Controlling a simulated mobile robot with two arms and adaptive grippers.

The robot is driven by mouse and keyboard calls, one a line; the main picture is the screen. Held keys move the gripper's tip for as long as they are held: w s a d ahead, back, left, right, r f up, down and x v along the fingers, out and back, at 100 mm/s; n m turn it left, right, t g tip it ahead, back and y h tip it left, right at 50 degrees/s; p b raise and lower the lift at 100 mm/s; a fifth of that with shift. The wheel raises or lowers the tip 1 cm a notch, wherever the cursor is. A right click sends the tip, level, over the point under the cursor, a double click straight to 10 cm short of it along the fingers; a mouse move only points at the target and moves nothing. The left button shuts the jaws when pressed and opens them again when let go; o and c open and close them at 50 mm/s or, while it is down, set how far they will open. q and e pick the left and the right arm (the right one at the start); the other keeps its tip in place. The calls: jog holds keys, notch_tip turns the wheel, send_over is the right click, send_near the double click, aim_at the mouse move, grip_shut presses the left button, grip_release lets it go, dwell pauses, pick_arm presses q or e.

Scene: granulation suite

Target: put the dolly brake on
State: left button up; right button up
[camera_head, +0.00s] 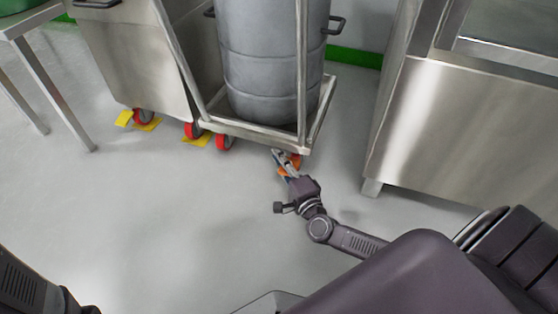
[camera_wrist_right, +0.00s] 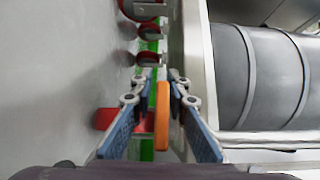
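The dolly (camera_head: 262,133) is a steel frame on red-wheeled casters, carrying a large grey drum (camera_head: 270,60). An orange brake pedal (camera_head: 289,168) sits at its front right caster, partly hidden by my right gripper (camera_head: 281,157). In the right wrist view, the orange pedal (camera_wrist_right: 162,115) stands between the two blue-padded fingers of the right gripper (camera_wrist_right: 164,82). The fingers are open around it, with a visible gap on the left side; contact at the tips cannot be told. My left gripper is not in view; only part of the left arm shows at lower left.
A steel table (camera_head: 62,90) is at far left. A steel cabinet (camera_head: 450,130) stands close on the right. The floor in front is clear.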

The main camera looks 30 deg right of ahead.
jog(key=shift+w, duration=0.15)
jog(key=shift+c, duration=0.5)
grip_shut()
jog(key=shift+d, duration=0.1)
jog(key=shift+n+t, duration=0.3)
jog(key=shift+f+n+t, duration=0.1)
jog(key=shift+n+t, duration=0.7)
jog(key=shift+n, duration=0.1)
